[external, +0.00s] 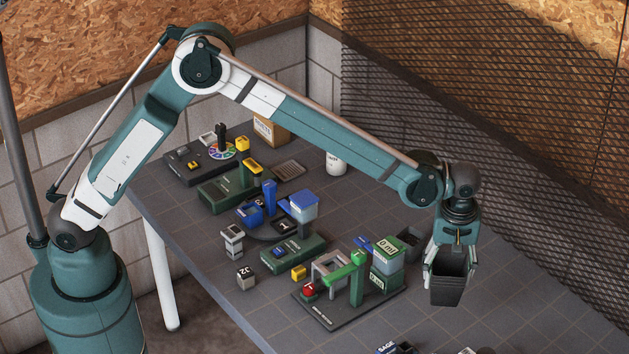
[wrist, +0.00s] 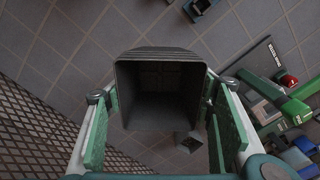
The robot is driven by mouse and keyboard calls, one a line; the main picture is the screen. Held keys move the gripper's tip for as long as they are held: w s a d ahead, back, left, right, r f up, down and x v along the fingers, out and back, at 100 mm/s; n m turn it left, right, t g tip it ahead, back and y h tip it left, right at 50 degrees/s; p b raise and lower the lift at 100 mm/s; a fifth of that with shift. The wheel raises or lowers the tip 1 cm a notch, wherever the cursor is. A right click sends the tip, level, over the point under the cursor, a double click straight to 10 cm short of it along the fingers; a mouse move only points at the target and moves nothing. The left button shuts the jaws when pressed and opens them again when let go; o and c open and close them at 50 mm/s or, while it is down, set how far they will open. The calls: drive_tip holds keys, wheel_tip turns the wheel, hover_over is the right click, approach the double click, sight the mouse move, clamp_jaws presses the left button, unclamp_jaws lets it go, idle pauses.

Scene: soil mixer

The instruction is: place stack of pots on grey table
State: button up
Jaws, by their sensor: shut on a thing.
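A stack of dark grey square pots (external: 446,290) hangs upright in my gripper (external: 449,262), near the right side of the grey table (external: 350,212). In the wrist view the stack (wrist: 160,95) shows its open, empty mouth, with layered rims along its far edge. The green finger pads of my gripper (wrist: 160,105) are shut on the left and right sides of the stack. The stack appears held above the tiled tabletop; the exact gap cannot be told.
A green-armed station (external: 358,285) with a red button and a clear box stands left of the stack. A dark open container (external: 409,241) sits behind it. Small blocks lie at the front edge (external: 393,348). A black mesh wall (external: 520,170) borders the table at the right.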

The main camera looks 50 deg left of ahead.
drive_tip(key=shift+f, duration=0.55)
drive_tip(key=shift+f+b, duration=0.3)
drive_tip(key=shift+f, duration=2.85)
drive_tip(key=shift+f, duration=1.85)
drive_tip(key=shift+f+b, duration=0.1)
drive_tip(key=shift+b, duration=0.25)
drive_tip(key=o, duration=0.5)
drive_tip(key=shift+f, duration=0.1)
drive_tip(key=o, duration=0.4)
